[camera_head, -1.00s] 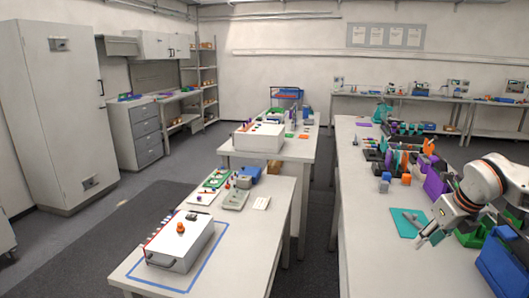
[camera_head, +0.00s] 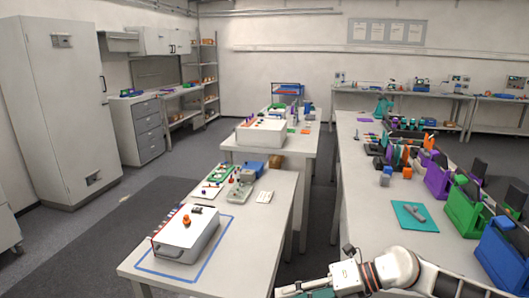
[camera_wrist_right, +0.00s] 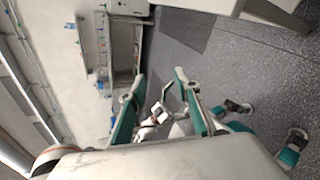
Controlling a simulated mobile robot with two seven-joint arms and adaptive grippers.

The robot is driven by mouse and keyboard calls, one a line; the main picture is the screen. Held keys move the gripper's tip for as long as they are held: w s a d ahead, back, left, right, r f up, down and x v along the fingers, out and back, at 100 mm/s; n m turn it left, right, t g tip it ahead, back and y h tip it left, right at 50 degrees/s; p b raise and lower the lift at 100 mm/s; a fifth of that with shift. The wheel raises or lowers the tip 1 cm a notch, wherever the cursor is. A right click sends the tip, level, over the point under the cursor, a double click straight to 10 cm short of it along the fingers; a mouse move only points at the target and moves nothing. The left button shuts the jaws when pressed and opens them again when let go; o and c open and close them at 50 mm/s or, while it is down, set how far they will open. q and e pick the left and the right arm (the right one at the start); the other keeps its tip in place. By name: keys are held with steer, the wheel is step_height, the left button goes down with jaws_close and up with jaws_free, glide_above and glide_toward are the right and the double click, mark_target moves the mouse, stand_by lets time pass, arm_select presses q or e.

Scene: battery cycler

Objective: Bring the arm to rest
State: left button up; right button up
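My right arm (camera_head: 385,272) reaches in from the lower right of the head view, low in front, with its elbow end over the right bench. My right gripper (camera_head: 300,291) is at the bottom edge, partly cut off, between the right bench and the near left table. In the right wrist view its two teal-edged fingers (camera_wrist_right: 159,85) stand apart with nothing held between them. Floor and small white-and-dark shapes show beyond them. My left arm does not show in the head view.
The right bench (camera_head: 365,255) carries a teal mat (camera_head: 428,224) with a grey item, and green (camera_head: 464,207) and blue (camera_head: 505,255) bins. The near left table (camera_head: 262,222) holds a white box (camera_head: 186,237) inside a blue tape outline. A floor gap separates bench and table.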

steer(key=s+a+r+m+t+y, duration=0.3)
steer(key=a+m+y, duration=0.15)
steer(key=a, duration=0.25)
steer(key=d+f+m+t+h, duration=0.9)
steer(key=d+f+m+t, duration=0.3)
steer(key=m, duration=1)
steer(key=s+d+f+m+g+h, duration=0.2)
steer(key=s+d+f+m+g, duration=0.1)
steer(key=s+f, duration=0.4)
steer(key=s+d+f+m+g+h, duration=0.2)
steer(key=s+d+f+m+h, duration=0.1)
steer(key=s+f, duration=0.4)
step_height(320, 180, down, 3)
steer(key=d+m, duration=0.1)
steer(key=d, duration=0.1)
steer(key=shift+s+d+r+g, duration=0.15)
steer(key=shift+s+d+g, duration=0.1)
steer(key=shift+d+g, duration=0.15)
